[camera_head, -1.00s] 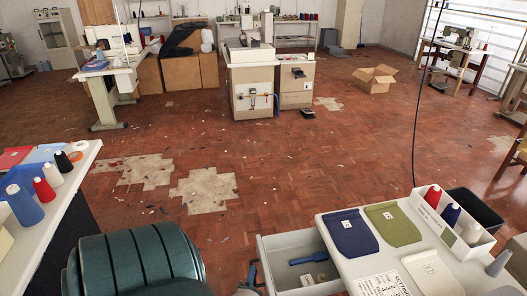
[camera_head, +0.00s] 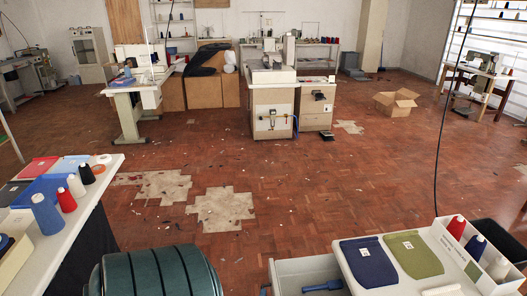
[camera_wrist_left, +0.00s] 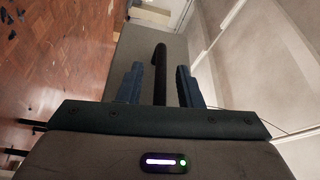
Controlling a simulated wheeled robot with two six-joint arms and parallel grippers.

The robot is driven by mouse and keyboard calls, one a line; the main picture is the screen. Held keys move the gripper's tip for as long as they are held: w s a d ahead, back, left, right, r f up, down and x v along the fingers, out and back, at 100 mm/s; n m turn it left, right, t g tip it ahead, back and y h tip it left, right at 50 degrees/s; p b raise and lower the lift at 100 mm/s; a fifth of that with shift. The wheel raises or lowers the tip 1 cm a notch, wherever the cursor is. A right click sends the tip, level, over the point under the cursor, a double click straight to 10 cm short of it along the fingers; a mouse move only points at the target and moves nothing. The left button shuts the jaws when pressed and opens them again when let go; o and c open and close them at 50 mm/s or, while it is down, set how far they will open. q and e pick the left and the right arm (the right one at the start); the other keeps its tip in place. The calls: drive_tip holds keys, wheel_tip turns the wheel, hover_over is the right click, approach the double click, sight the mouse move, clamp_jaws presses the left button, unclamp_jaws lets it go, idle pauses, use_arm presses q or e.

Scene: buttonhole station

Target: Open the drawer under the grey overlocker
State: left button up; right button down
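A pale grey drawer (camera_head: 288,268) stands pulled out from the white table at the lower right of the head view. A blue-handled tool (camera_head: 322,286) lies inside it. The head view's lower edge cuts off the drawer. In the left wrist view, my left gripper (camera_wrist_left: 158,75) is open, with its two blue fingers apart on either side of a dark bar handle (camera_wrist_left: 160,75). The handle stands against a grey panel (camera_wrist_left: 135,45). I cannot tell whether the fingers touch it. My right gripper is not in view. I cannot make out the grey overlocker for certain.
The white table (camera_head: 350,284) at right bears a navy cloth (camera_head: 368,262), a green cloth (camera_head: 413,254) and a thread box. Another table (camera_head: 70,225) with cones stands left.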

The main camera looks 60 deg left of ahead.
use_arm(q)
drive_tip(key=b+v, duration=0.1)
drive_tip(key=v, duration=0.9)
drive_tip(key=shift+s+d, duration=0.2)
drive_tip(key=shift+d, duration=0.05)
drive_tip(key=shift+f, duration=0.15)
